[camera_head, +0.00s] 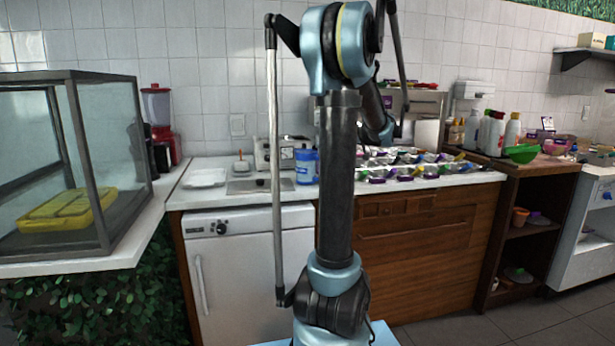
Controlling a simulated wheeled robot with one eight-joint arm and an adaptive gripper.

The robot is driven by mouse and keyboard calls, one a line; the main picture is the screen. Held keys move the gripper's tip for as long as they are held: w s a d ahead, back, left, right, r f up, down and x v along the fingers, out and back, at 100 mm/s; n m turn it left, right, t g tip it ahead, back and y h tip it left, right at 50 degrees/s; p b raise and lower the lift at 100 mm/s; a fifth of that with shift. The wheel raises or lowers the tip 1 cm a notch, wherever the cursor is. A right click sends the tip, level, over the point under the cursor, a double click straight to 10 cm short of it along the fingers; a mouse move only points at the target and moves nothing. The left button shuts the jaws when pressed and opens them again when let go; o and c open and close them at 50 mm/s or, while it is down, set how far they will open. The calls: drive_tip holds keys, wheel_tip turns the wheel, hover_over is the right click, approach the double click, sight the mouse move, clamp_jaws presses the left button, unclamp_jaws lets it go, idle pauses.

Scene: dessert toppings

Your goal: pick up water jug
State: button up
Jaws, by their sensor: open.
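A blue container with white parts (306,168) stands upright on the white counter, just left of my upright arm link. It may be the water jug, but it is too small to be sure. My arm rises through the middle of the view and bends away at the top, toward the back counter. My gripper cannot be made out; the far end of the arm is hidden behind its own links. Nothing visible touches the blue container.
A sink (260,185) and a white tray (205,178) lie left of the container. Many small topping packs and trays (405,170) cover the counter to the right. A glass case (70,160) stands at the left. Bottles (497,130) and a green bowl (522,153) stand at the right.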

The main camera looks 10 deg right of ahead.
sight(308, 152)
drive_tip(key=x, duration=1.1)
drive_tip(key=shift+f, duration=0.2)
drive_tip(key=shift+a, duration=0.1)
drive_tip(key=shift+c, duration=0.2)
drive_tip(key=c, duration=2.1)
drive_tip(key=shift+r, duration=0.1)
